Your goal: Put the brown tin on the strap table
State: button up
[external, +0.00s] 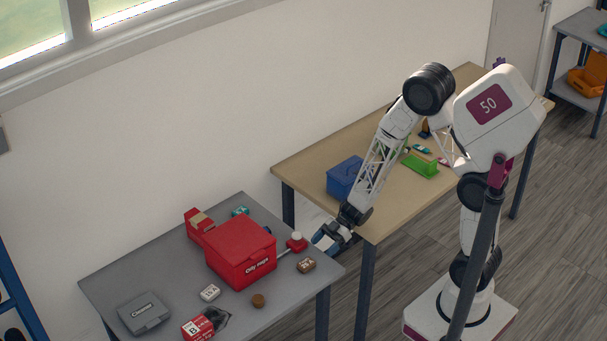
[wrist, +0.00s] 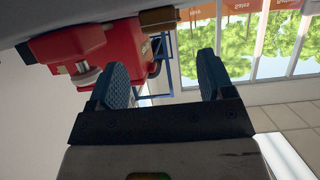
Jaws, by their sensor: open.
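On the grey table (external: 180,262) there is a small round brown thing (external: 258,300), which looks like a squat tin, near the front edge. A small brown block with a pale label (external: 305,265) lies near the right corner. A brown block also shows at the top of the wrist view (wrist: 158,20). I cannot tell for sure which is the brown tin. My gripper (external: 325,240) is open and empty beside the grey table's right edge, near the wooden table's corner. Its blue fingers (wrist: 158,75) are apart. No strap is clearly visible on either table.
A large red box (external: 240,252) and a red item with a white knob (external: 297,242) stand near the gripper. A grey case (external: 143,313) and small boxes are on the same table. The wooden table (external: 310,165) holds a blue box (external: 345,177) and a green item (external: 420,165).

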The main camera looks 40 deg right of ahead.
notch_tip(320, 180, up, 10)
jog(key=f, duration=0.1)
jog(key=w+a+t+h, duration=0.2)
jog(key=w+t+h, duration=0.4)
jog(key=w, duration=0.4)
jog(key=g+h, duration=0.6)
send_over(309, 262)
jog(key=shift+f, duration=2.15)
jog(key=shift+f, duration=0.1)
